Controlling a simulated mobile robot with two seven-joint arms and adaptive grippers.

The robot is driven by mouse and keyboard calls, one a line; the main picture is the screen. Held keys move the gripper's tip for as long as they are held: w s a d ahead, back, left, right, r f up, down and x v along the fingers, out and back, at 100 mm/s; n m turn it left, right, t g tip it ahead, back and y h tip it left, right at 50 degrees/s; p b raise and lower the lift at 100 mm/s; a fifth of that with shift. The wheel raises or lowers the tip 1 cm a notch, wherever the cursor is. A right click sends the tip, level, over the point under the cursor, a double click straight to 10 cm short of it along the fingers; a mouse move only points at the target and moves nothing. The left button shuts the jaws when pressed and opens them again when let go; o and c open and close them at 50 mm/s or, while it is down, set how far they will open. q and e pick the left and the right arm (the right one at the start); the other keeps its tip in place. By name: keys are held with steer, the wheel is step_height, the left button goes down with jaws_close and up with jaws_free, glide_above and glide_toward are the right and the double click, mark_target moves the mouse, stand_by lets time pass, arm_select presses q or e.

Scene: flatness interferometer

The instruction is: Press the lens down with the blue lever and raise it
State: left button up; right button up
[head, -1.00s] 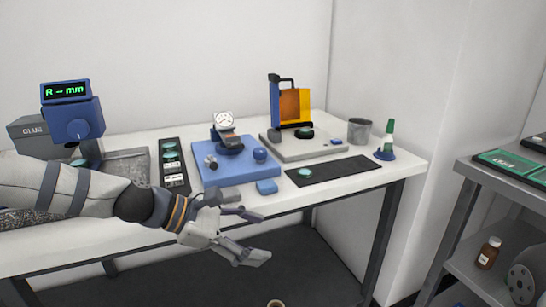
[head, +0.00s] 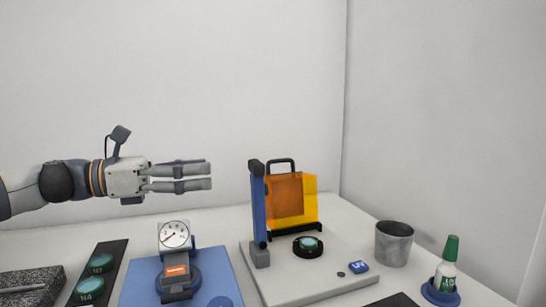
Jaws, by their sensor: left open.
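A tall blue upright bar (head: 259,209) with a black top stands on the light grey base plate (head: 318,287), beside an orange shield (head: 288,195). It looks like the blue lever. A greenish lens (head: 308,243) sits in a black ring on that plate, in front of the shield. My left gripper (head: 209,176) is in the air left of the blue bar, its fingers pointing right. It is open and empty, apart from bar and lens. My right gripper is out of view.
A blue base plate (head: 220,265) with a dial gauge (head: 174,235) stands below my left gripper. A black tray (head: 105,258) with lenses lies left. A metal cup (head: 394,243) and a green-capped bottle (head: 447,265) stand right.

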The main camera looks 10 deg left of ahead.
mark_target(251, 165)
arm_select(q)
steer(key=x, duration=0.3)
steer(key=b+x, duration=0.1)
steer(key=x, duration=0.2)
steer(key=s+x, duration=0.1)
steer(key=x, duration=0.3)
steer(key=shift+s+d+r+b, duration=0.1)
steer(key=shift+d+r+b, duration=0.2)
steer(key=shift+d, duration=0.15)
steer(key=shift+w+d+r, duration=0.1)
steer(key=shift+w+d, duration=0.3)
steer(key=shift+d, duration=0.05)
jaws_close()
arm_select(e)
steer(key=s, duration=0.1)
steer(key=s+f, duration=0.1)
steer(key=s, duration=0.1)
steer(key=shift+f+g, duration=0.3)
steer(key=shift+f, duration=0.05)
